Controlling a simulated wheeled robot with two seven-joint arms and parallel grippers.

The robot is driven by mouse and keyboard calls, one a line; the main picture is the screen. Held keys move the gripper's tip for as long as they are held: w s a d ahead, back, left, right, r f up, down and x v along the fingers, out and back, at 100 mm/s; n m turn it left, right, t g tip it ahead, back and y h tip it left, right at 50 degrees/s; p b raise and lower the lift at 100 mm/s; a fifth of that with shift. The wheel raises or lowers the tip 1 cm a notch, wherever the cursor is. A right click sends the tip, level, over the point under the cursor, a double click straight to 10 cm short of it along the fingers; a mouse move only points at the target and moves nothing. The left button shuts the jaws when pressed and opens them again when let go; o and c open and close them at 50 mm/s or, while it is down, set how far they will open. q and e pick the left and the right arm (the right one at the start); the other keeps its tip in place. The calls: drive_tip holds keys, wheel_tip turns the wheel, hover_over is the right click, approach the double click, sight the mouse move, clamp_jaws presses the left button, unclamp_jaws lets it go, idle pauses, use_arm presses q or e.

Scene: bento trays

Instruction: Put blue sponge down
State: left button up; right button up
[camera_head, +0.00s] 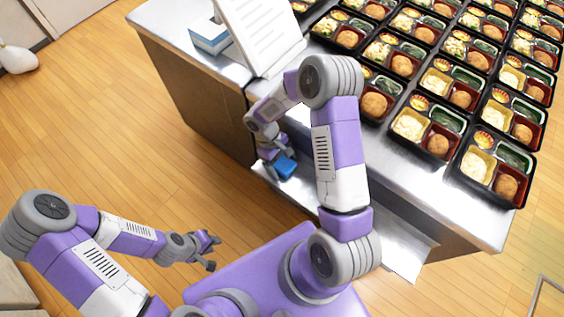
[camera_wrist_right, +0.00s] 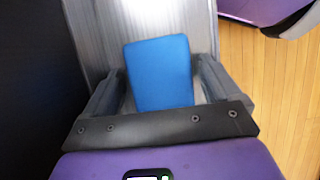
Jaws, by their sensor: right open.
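The blue sponge (camera_head: 285,167) lies on a low metal shelf (camera_head: 262,178) at the near side of the counter. In the right wrist view the sponge (camera_wrist_right: 160,73) sits slightly tilted between the two fingers, with its near end between them. My right gripper (camera_head: 279,157) is open around the sponge, with a gap visible beside the right finger (camera_wrist_right: 208,80). My left gripper (camera_head: 212,250) is open and empty, over the wooden floor, away from the counter.
The metal counter (camera_head: 455,205) holds several black bento trays (camera_head: 497,170) with food on the right. A white slanted panel (camera_head: 262,35) and a blue-and-white box (camera_head: 210,35) stand at the back left. Wooden floor (camera_head: 110,130) is free on the left.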

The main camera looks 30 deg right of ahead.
sight(280, 162)
drive_tip(key=shift+s+a+r, duration=0.1)
drive_tip(key=p+v, duration=0.2)
drive_tip(key=v, duration=0.4)
drive_tip(key=w+a+p, duration=0.1)
drive_tip(key=w+a, duration=0.3)
drive_tip(key=w, duration=0.7)
drive_tip(key=shift+a+f, duration=0.2)
drive_tip(key=shift+f, duration=0.25)
drive_tip(key=shift+s, duration=0.15)
